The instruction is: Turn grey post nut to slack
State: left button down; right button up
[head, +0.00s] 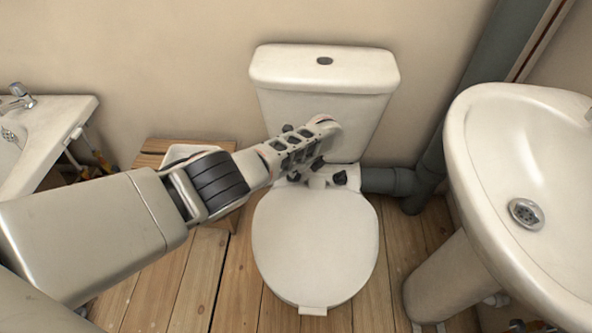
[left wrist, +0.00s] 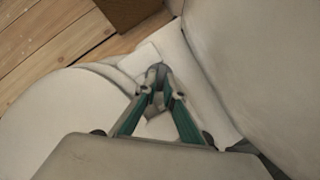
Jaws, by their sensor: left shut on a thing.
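My left gripper (head: 317,181) reaches down behind the toilet seat, at the hinge area in front of the cistern. In the left wrist view its two green-sided fingers (left wrist: 158,82) close together at the tips. A small grey piece (left wrist: 158,70), which looks like the grey post nut, shows between the fingertips, and the gripper is shut on it. Most of it is hidden by the fingertips, so its turn angle cannot be told. The white toilet seat lid (head: 315,245) is down. My right gripper is not in view.
The white cistern (head: 325,72) stands just behind the gripper. A grey waste pipe (head: 385,181) runs right from the toilet. A pedestal basin (head: 525,150) stands at the right, another basin (head: 80,112) at the left. A wooden stool (head: 155,147) with a white tray stands left of the toilet.

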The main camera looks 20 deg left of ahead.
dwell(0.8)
pick_arm(q)
jog(key=c, duration=2)
grip_release()
jog(key=shift+r, duration=0.1)
jog(key=shift+v, duration=0.8)
jog(key=v, duration=1)
jog(key=shift+s+d+r, duration=0.1)
jog(key=shift+d, duration=0.05)
